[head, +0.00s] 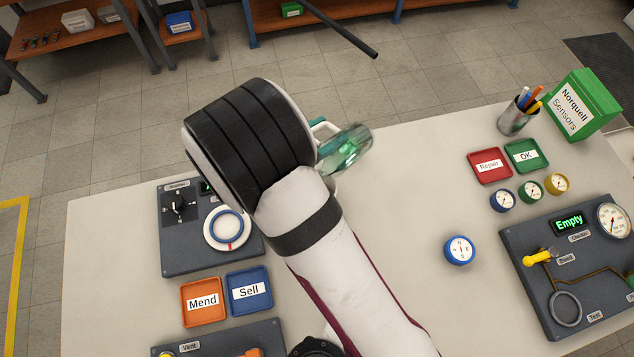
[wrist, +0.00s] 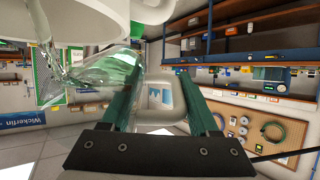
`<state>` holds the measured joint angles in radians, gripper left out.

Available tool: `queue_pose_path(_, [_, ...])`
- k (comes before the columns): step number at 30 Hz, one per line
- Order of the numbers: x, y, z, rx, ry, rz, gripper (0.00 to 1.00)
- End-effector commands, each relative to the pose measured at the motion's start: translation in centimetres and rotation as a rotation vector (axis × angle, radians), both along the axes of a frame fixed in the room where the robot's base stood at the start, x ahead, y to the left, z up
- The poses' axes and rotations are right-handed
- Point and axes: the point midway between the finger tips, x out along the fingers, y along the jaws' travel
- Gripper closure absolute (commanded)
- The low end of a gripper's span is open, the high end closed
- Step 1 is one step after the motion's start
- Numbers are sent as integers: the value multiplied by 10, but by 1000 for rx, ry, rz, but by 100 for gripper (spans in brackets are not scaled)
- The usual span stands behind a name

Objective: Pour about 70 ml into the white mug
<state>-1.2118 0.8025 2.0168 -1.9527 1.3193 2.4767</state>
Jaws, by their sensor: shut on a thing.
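My gripper (wrist: 160,92) shows in the wrist view with two green fingers, shut on the pale handle of a clear glass jug (wrist: 108,72). The jug also shows in the head view (head: 345,149), tilted, just right of my wrist and above the table. A white rounded body at the top left of the wrist view appears to be the white mug (wrist: 95,22), close beside the glass. In the head view my arm hides most of the mug and my fingers. Clear streaks show near the glass; I cannot tell how much liquid is in the mug.
The table (head: 400,170) is clear right of the jug. A dark panel with a dial (head: 228,228) lies left of my arm. Orange (head: 203,302) and blue trays (head: 249,291) lie below it. A pen cup (head: 518,117), green box (head: 583,104) and gauge panel (head: 530,240) stand right.

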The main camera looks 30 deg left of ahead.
Motion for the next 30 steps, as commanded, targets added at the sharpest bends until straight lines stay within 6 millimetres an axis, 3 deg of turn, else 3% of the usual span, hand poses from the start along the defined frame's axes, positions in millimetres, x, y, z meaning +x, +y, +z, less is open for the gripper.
queue_pose_path(30, [0,0,6,-15,-77,1,100])
